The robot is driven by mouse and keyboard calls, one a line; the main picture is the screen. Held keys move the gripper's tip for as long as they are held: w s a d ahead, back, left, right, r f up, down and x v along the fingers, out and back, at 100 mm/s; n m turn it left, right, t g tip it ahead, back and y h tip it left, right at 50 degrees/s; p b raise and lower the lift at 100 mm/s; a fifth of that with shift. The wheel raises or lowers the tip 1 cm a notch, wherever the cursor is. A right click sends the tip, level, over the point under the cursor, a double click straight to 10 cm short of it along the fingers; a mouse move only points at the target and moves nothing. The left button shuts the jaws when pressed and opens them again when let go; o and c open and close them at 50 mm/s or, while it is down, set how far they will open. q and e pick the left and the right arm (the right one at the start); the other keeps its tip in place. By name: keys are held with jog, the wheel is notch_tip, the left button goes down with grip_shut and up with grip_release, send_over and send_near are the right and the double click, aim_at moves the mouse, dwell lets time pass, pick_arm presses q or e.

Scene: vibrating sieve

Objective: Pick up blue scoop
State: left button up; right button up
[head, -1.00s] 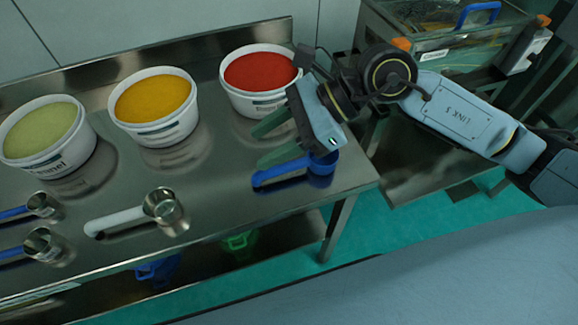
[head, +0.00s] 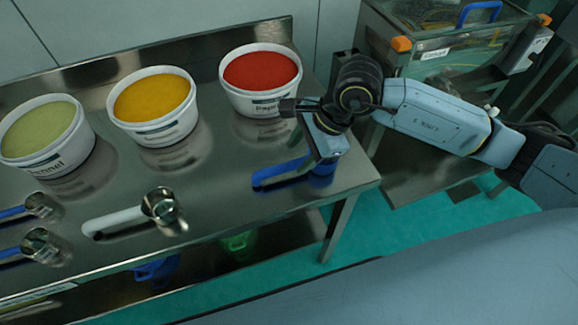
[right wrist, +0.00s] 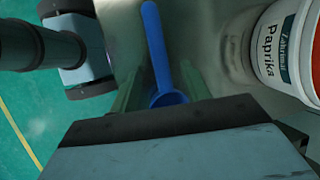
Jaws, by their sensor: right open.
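The blue scoop (head: 278,173) lies on the steel table near its right end, with its handle pointing left. Its cup is partly hidden behind my right gripper (head: 310,157) in the head view. In the right wrist view the scoop (right wrist: 159,50) lies between the two greenish fingers of the open right gripper (right wrist: 163,88). Its handle points up in that picture, and its cup is near the gripper body. I cannot tell whether the fingers touch it. My left gripper is not in view.
A tub of red powder (head: 260,75) labelled Paprika stands behind the scoop; it is also in the right wrist view (right wrist: 283,50). Tubs of yellow (head: 153,100) and green powder (head: 45,135) stand left. A white-handled scoop (head: 125,220) lies left. The table's right edge is close.

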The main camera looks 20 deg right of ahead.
aim_at(290, 164)
jog(key=x, duration=0.4)
jog(key=shift+a+f, duration=0.15)
jog(key=shift+f, duration=0.2)
grip_shut()
jog(key=shift+r, duration=0.1)
